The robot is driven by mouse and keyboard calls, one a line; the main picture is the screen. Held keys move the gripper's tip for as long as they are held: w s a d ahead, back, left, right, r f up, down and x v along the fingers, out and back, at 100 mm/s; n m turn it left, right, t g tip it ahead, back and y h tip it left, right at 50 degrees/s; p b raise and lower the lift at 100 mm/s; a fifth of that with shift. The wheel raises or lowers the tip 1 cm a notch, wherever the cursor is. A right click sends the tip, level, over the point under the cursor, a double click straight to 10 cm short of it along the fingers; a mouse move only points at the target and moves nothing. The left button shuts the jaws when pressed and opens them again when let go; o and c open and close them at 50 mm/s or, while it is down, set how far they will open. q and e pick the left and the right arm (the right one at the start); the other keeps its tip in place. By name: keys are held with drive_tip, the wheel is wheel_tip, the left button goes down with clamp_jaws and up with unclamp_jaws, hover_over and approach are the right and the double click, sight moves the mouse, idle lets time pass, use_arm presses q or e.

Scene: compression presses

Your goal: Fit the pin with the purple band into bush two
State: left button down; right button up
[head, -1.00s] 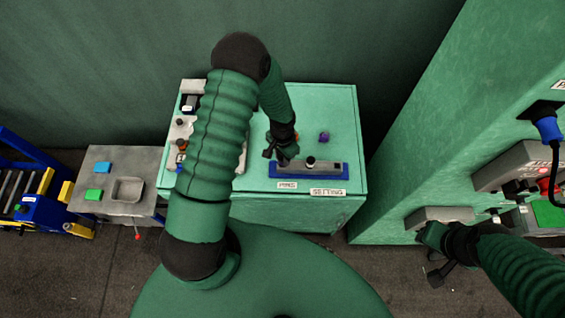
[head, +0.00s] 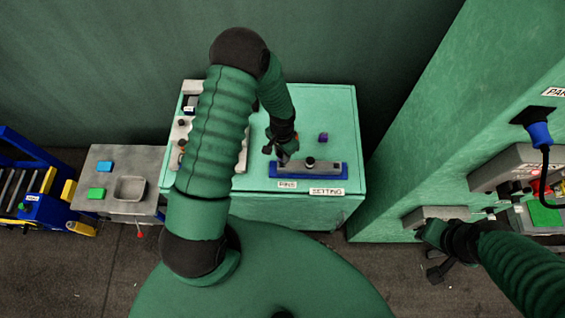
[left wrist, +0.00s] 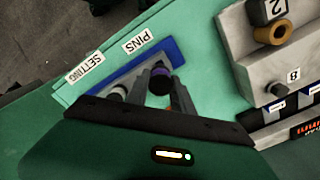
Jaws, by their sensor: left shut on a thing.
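My left gripper (head: 284,152) is at the left end of the pin rack (head: 330,170) on the green cabinet. In the left wrist view its grey fingers (left wrist: 148,95) are shut on a dark pin with a purple band (left wrist: 160,78), close to the rack. I cannot tell whether the pin's lower end is clear of the rack. Another dark-topped pin (head: 310,162) stands in the rack. In the left wrist view a tan ring-shaped bush (left wrist: 274,32) is beside the "2" label (left wrist: 278,9). My right gripper (head: 436,265) is by the right-hand machine; its jaws are unclear.
The grey panel (left wrist: 245,70) holding the bushes stands left of the rack in the head view, partly behind my left arm. A grey bench (head: 108,205) is farther left. The cabinet's back right is clear.

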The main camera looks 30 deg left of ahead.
idle(0.4)
use_arm(q)
drive_tip(key=shift+r+p, duration=1.6)
drive_tip(key=shift+r, duration=0.5)
